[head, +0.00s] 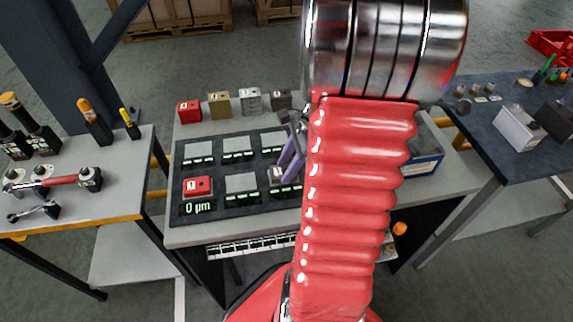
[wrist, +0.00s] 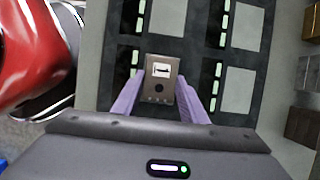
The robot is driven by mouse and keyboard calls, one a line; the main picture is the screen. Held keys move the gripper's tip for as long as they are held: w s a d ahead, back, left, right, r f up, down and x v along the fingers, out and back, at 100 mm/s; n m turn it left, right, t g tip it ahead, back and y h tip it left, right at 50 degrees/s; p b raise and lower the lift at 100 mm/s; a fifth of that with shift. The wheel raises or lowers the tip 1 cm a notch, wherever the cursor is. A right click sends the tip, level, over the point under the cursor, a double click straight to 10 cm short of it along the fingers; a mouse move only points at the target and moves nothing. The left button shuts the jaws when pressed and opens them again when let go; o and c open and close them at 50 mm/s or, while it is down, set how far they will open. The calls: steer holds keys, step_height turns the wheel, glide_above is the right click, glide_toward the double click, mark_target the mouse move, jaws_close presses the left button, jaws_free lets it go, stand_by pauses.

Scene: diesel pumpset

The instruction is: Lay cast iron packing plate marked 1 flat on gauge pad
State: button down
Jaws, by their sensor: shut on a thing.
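My gripper (head: 285,165) has its purple fingers shut on a small dark grey-brown block with a white label, the packing plate (head: 278,175). In the wrist view my gripper (wrist: 160,88) grips the plate (wrist: 159,88) from both sides, label facing the camera. The mark on it is too small to read. The plate is at the front right pad of the dark gauge board (head: 222,208). I cannot tell whether it touches the pad, which is mostly hidden. A red block (head: 198,186) sits on the front left pad, above a "0 µm" readout.
Behind the board stand red (head: 189,111), brass (head: 219,103), silver (head: 251,100) and dark (head: 280,100) blocks. The front middle pad (head: 241,184) is bare. A blue-sided box (head: 424,160) is at the right, partly behind my arm. Side benches hold tools.

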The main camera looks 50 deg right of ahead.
steer(key=shift+f, duration=0.25)
steer(key=c, duration=1)
jaws_free()
steer(key=v, duration=1.3)
steer(key=shift+r, duration=0.35)
steer(key=shift+s+d, duration=0.1)
steer(key=shift+r, duration=0.1)
step_height(320, 180, up, 6)
steer(key=shift+f, duration=0.1)
